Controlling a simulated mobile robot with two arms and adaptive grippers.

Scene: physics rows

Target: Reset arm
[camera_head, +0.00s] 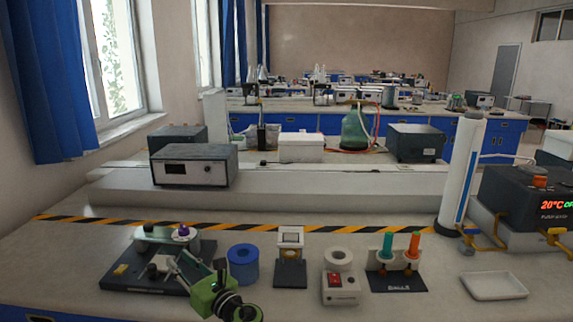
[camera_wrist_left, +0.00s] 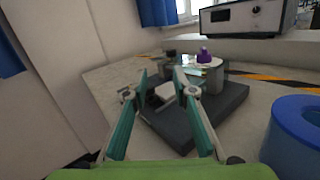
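My left gripper (camera_head: 184,264) comes in at the lower middle of the head view, with a green wrist. Its fingers point away toward a black-based instrument (camera_head: 143,281) with a purple knob (camera_head: 183,230). In the left wrist view the two teal fingers (camera_wrist_left: 160,76) are spread apart with nothing held between them. Behind and below the fingertips the instrument's dark base (camera_wrist_left: 216,107) shows, with the purple knob (camera_wrist_left: 204,55) beyond. I cannot tell whether the fingers touch the instrument. My right gripper does not show.
A blue ring-shaped holder (camera_head: 243,265) stands just right of my left gripper. Further right are a small stand (camera_head: 290,273), a white device with a red switch (camera_head: 341,290), a rack with coloured tubes (camera_head: 397,280) and a white tray (camera_head: 494,286). A striped tape line crosses behind them.

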